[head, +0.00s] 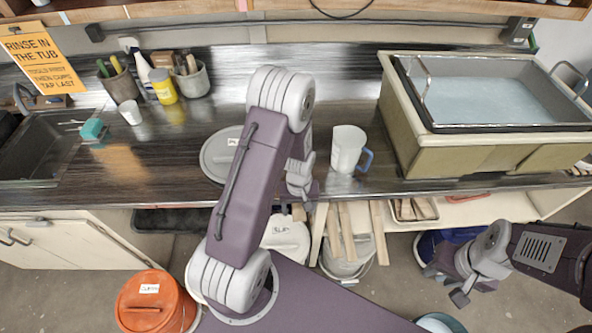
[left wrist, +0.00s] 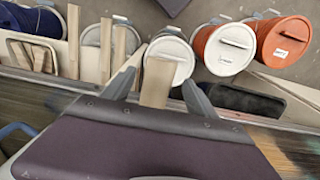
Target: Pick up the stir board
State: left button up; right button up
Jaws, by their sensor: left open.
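Several pale wooden stir boards stand along the counter's front edge. One board (left wrist: 157,82) shows between the spread fingers of my left gripper (left wrist: 158,88) in the left wrist view. That gripper is open, and I cannot tell whether either finger touches the board. In the head view my left gripper (head: 302,200) is at the counter's front edge, partly hidden by its own arm. Other boards (head: 320,233) (head: 346,230) (head: 379,232) lean to its right, above a pale bucket. My right gripper (head: 446,285) is at the lower right, fingers apart, empty and away from the boards.
A lidded white bucket (head: 287,238) and an orange bucket (head: 152,303) stand below the counter. On the counter are a measuring jug (head: 347,150), a round grey lid (head: 214,157) and a large water tub (head: 430,157). Brush pots and bottles stand at the back left.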

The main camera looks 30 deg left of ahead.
pick_arm(q)
jog(key=shift+f, duration=0.3)
jog(key=shift+w, duration=0.25)
jog(key=shift+s, duration=0.15)
grip_shut()
